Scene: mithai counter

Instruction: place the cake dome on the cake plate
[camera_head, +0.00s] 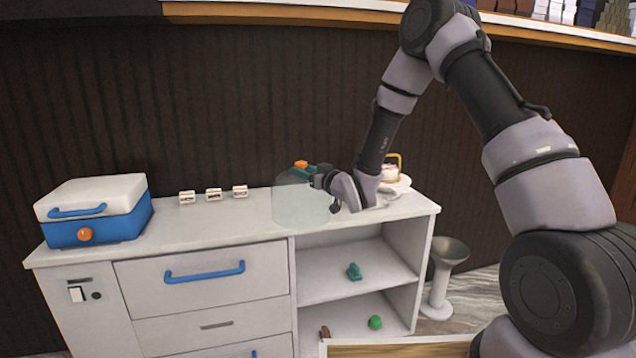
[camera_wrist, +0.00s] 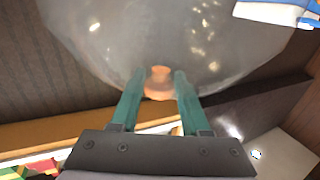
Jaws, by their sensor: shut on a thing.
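The clear cake dome (camera_head: 298,206) is in my gripper (camera_head: 308,170), above the front middle of the white counter in the head view. Its orange knob (camera_wrist: 159,82) sits between my two teal fingers in the wrist view, and the clear bowl of the dome (camera_wrist: 150,30) fills the upper middle there. I cannot tell how far the dome is above the counter top. A white plate (camera_head: 402,184), apparently the cake plate, is at the counter's right end, to the right of the dome. My wrist hides part of it.
A pale item with a golden handle (camera_head: 390,170) is at the plate. Several small boxes (camera_head: 213,195) line the back of the counter (camera_head: 180,222). A blue and white cooler (camera_head: 97,213) stands left. Open shelves (camera_head: 335,282) lie below right; a grey pedestal (camera_head: 442,280) stands beside them.

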